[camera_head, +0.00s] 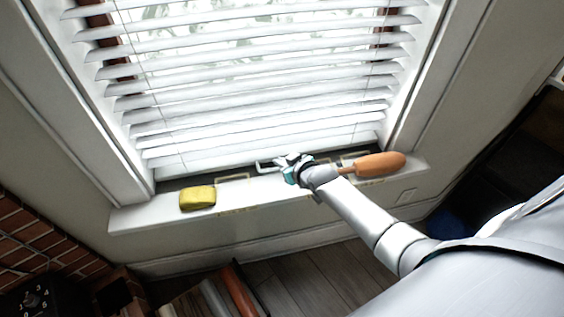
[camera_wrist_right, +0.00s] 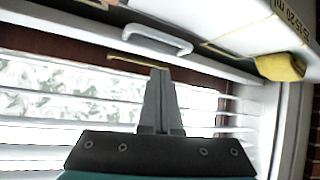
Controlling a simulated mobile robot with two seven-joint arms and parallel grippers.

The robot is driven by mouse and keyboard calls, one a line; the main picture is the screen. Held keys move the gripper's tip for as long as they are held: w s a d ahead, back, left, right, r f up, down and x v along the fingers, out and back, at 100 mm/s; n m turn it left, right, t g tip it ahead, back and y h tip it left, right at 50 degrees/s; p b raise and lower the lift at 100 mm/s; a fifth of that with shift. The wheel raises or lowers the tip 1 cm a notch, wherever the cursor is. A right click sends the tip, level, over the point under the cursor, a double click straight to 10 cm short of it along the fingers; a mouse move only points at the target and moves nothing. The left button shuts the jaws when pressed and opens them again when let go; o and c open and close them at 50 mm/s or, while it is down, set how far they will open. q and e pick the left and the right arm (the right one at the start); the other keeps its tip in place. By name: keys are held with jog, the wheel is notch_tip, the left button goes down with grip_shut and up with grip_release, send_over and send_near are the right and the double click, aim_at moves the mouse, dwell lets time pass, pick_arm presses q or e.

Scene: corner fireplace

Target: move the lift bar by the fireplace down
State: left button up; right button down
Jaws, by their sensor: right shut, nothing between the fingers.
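A white U-shaped bar (camera_head: 266,167), which looks like the lift bar, is at the foot of the blinds just above the sill. It also shows in the right wrist view (camera_wrist_right: 157,39), near the top. My right gripper (camera_head: 285,163) is beside it, just to its right in the head view. In the right wrist view the gripper's two fingers (camera_wrist_right: 161,72) are together and empty. Their tips point toward the bar, with a visible gap in the picture. Part of the bar's right end is hard to separate from the gripper in the head view. My left gripper is not in view.
White slatted blinds (camera_head: 250,85) cover the window behind the gripper. On the white sill (camera_head: 140,216) are a yellow sponge-like block (camera_head: 198,198) and an orange-handled tool (camera_head: 380,164). Thin gold brackets (camera_head: 232,177) flank the bar. Brickwork (camera_head: 30,235) is at lower left.

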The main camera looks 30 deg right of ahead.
pick_arm(q)
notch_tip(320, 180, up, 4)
jog(key=p, duration=0.3)
pick_arm(e)
jog(key=v, duration=0.9)
jog(key=shift+s+r, duration=0.2)
jog(key=shift+s, duration=0.1)
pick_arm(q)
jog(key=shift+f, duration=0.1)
pick_arm(e)
jog(key=s+a+f+g+h+b, duration=0.15)
jog(key=s+f+g, duration=0.25)
jog(key=s+f, duration=0.9)
jog(key=s+a+f+g+y+b, duration=0.1)
jog(key=s+a+f+g+b, duration=0.15)
jog(key=s+f, duration=1.05)
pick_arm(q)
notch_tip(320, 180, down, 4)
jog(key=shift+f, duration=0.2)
pick_arm(e)
jog(key=s+a+f+g, duration=0.3)
jog(key=s+f, duration=0.4)
jog(key=s, duration=0.4)
jog(key=shift+s+n, duration=0.3)
jog(key=shift+s, duration=0.05)
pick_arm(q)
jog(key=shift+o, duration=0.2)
pick_arm(e)
jog(key=shift+g+h, duration=0.25)
